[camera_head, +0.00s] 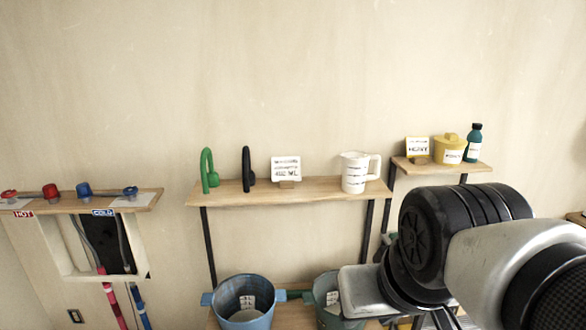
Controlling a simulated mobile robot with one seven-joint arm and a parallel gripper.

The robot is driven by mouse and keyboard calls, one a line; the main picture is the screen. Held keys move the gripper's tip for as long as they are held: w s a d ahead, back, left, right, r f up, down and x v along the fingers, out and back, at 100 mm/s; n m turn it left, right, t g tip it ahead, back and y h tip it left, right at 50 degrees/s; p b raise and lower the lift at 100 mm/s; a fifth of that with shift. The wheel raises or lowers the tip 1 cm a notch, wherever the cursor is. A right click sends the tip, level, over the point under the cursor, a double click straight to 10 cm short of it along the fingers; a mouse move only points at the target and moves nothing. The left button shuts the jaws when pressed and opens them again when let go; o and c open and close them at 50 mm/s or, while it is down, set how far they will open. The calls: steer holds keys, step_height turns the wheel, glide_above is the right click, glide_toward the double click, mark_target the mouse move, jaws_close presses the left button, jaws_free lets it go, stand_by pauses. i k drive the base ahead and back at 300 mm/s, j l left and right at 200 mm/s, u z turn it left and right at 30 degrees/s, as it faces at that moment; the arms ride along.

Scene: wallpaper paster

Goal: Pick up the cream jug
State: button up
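The cream jug (355,172) is a pale measuring jug with dark markings and a handle on its right side. It stands upright at the right end of the middle wooden shelf (235,198) in the head view. My arm fills the lower right of the picture, in front of and below the jug, and does not touch it. The end of my arm runs out of the bottom of the view, so my gripper's fingers cannot be made out.
On the same shelf stand a green hook-shaped item (209,170), a black one (247,169) and a white sign (286,168). A higher shelf at right holds a yellow pot (450,148) and a teal bottle (474,143). A blue bucket (243,301) stands below.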

mark_target(354, 162)
steer(key=i+l, duration=0.75)
steer(key=i, duration=0.4)
